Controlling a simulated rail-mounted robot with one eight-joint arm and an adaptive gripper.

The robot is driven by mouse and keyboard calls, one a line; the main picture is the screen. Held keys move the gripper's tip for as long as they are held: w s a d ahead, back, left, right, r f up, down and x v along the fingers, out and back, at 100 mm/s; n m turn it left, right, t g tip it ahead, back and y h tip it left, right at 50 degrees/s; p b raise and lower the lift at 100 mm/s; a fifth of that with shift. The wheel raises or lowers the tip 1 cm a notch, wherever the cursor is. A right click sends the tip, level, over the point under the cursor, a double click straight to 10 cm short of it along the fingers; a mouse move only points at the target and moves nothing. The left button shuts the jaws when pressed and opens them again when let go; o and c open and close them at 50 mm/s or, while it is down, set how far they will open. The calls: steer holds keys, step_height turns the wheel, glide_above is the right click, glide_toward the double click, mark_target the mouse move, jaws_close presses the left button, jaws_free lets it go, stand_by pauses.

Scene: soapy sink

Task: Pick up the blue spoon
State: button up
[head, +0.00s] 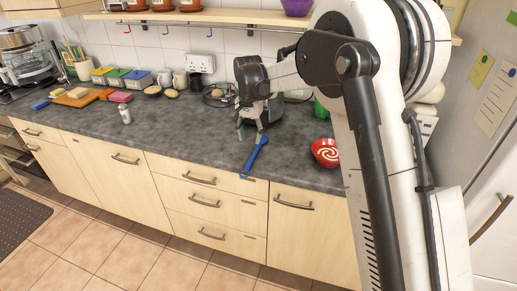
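The blue spoon (254,157) is at the front of the grey counter, slanting from its upper end by my gripper down toward the counter's front edge. My gripper (250,133) is above the counter, pointing down, at the spoon's upper end. Its fingers look apart, one left of the spoon and one close to the spoon's upper end. I cannot tell whether they touch the spoon. My arm covers part of the right side of the view.
A red bowl with a white swirl (325,152) stands right of the spoon. A small shaker (125,114) stands on the left counter (180,135). Boards, tubs and mugs line the back. A dark appliance is partly hidden behind my gripper. The counter left of the spoon is clear.

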mark_target(250, 161)
step_height(250, 161, down, 11)
steer(key=shift+w+a+f+p, duration=0.1)
steer(key=shift+a+f+p, duration=0.05)
steer(key=shift+p, duration=0.6)
jaws_close()
